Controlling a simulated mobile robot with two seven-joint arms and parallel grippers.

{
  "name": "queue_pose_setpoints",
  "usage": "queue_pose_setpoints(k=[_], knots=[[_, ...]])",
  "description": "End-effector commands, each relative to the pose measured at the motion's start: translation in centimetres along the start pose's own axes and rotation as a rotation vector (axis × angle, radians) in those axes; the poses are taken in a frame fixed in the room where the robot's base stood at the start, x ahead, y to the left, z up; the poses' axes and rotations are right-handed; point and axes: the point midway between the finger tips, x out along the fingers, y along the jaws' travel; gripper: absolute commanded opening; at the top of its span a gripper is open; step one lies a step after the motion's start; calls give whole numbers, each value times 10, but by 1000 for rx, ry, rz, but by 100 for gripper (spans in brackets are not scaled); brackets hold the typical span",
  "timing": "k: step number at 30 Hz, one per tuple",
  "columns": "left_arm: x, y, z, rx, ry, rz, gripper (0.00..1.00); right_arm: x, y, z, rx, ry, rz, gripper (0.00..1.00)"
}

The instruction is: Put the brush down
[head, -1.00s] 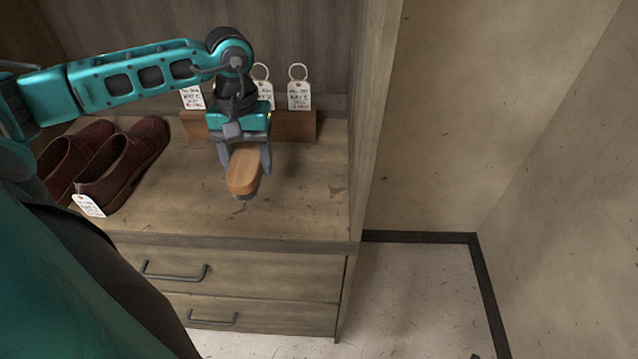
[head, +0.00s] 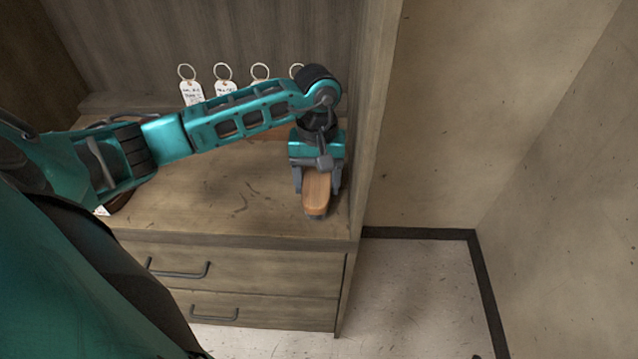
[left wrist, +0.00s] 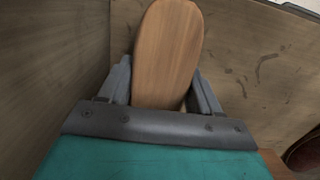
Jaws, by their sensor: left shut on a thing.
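The brush (head: 316,191) has an orange-brown wooden back with a dark underside. My left gripper (head: 317,186) is shut on it, with one finger on each side. In the head view they are at the right end of the wooden counter (head: 232,205), close to the right side panel. The brush is at or just above the counter; I cannot tell whether it touches. In the left wrist view the wooden back (left wrist: 168,50) lies between the fingers. My right gripper is not in view.
Several ringed white tags (head: 190,91) stand at the back of the counter. The cabinet's side panel (head: 372,130) rises just right of the gripper. Dark red shoes are mostly hidden behind my arm at left. The counter's middle is clear.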

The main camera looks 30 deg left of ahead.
Motion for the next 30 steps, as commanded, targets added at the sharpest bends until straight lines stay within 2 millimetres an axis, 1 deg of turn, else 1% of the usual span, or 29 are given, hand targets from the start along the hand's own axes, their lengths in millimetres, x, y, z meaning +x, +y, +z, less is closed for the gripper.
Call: queue_pose_setpoints(k=[1,3,12,15,16,23,24,30], knots=[[8,0,0,0,-4,0,24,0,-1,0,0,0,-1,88],[13,3,0,1,-3,2,24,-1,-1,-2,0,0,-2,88],[16,4,-2,1,1,1,24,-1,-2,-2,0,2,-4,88],[20,4,-2,1,1,1,24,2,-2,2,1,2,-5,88],[19,4,-2,1,1,0,65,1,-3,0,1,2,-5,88],[18,4,-2,1,0,0,87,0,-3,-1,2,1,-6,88],[18,4,-2,1,0,0,89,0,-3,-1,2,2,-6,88],[17,4,-2,1,0,0,89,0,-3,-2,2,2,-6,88]])
